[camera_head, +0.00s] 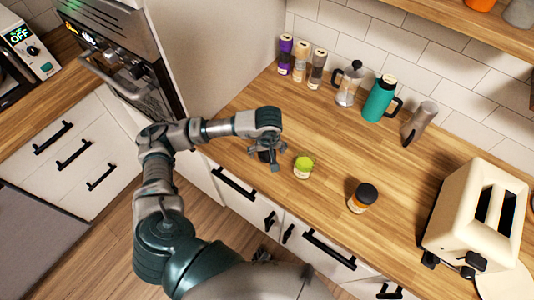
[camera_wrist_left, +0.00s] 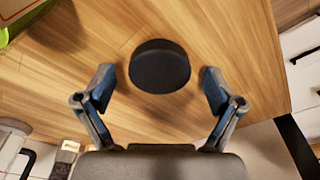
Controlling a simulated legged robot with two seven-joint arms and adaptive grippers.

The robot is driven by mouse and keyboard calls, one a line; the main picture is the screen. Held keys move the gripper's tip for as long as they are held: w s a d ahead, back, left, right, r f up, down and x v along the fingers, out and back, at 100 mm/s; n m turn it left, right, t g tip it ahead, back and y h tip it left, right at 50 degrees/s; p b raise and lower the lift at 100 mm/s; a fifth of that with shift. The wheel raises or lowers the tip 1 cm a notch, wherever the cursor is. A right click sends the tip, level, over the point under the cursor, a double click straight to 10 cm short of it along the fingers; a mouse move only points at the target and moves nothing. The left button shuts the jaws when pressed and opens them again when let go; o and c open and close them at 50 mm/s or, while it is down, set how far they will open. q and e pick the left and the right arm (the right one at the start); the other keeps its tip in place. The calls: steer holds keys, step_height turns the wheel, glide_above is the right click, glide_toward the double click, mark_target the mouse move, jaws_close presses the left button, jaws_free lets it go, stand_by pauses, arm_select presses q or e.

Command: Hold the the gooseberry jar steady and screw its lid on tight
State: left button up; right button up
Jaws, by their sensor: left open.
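The gooseberry jar (camera_head: 303,168) is a small jar with a bright green top and a pale label, on the wooden counter near its front edge. No lid shows on it. Its green side also shows at the upper left corner of the left wrist view (camera_wrist_left: 22,18). A round black lid (camera_wrist_left: 160,66) lies on the counter in the left wrist view. My left gripper (camera_head: 272,158) is open, pointing down just left of the jar. In its wrist view, its fingers (camera_wrist_left: 158,88) stand either side of the lid, with gaps on both sides. My right gripper is not in view.
A black-lidded jar with orange contents (camera_head: 362,198) stands right of the gooseberry jar. A cream toaster (camera_head: 470,215) is at the right. Mid-counter is clear.

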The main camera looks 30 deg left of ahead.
arm_select(q)
steer(key=c, duration=1)
steer(key=shift+c, duration=0.2)
